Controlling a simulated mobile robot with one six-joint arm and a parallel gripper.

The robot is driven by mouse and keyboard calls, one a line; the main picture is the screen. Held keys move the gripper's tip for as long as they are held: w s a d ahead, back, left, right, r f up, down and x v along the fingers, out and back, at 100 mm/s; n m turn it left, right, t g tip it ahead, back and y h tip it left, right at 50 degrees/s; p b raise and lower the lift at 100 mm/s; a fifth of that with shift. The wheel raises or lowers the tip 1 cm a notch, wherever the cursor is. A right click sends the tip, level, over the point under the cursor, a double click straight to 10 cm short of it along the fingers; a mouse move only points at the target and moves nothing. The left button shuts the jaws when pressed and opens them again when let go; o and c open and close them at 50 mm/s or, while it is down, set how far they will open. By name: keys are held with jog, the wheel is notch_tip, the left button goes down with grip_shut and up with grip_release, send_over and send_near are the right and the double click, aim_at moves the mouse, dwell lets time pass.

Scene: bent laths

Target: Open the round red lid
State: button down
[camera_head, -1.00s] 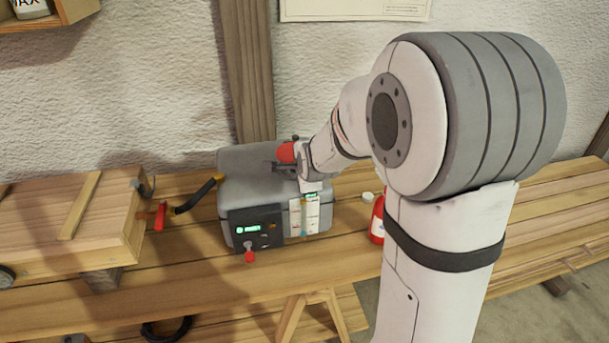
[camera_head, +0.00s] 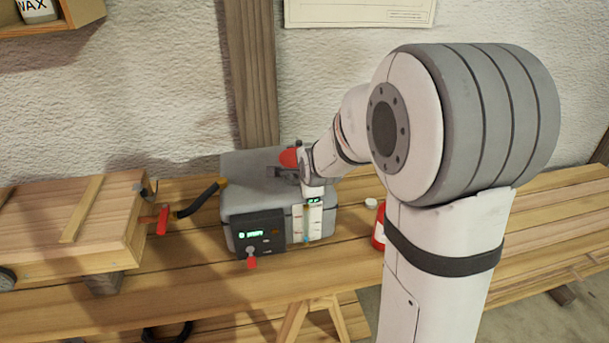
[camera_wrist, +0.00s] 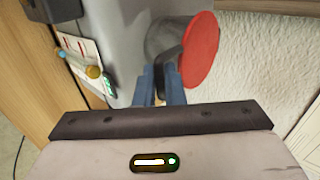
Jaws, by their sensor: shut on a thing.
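The round red lid (camera_wrist: 202,48) sits at the end of a short grey neck (camera_wrist: 158,36) on the grey box. Its red face shows in the wrist view, and I cannot tell whether a gap lies under it. In the head view the lid (camera_head: 289,157) shows small above the box (camera_head: 258,180), partly hidden by my gripper. My gripper (camera_wrist: 158,80) is shut on a dark handle (camera_wrist: 171,64) at the lid's edge. In the head view my gripper (camera_head: 285,172) is just above the top of the box.
A red bottle (camera_head: 378,236) stands right of the box. A wooden crate (camera_head: 80,215) and dark hose (camera_head: 200,199) are to the left. The wall is close behind.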

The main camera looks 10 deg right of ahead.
jog(key=shift+w+r+p, duration=0.15)
jog(key=shift+r+p, duration=0.2)
jog(key=shift+r, duration=0.5)
jog(key=shift+w+r+p, duration=0.1)
jog(key=shift+r+p, duration=0.25)
jog(key=shift+r, duration=0.5)
jog(key=shift+w+r+p, duration=4.4)
jog(key=shift+r+p, duration=0.6)
jog(key=shift+p, duration=1.6)
jog(key=w+p, duration=0.1)
jog(key=w, duration=0.6)
jog(key=shift+w+p, duration=0.35)
jog(key=shift+p, duration=0.05)
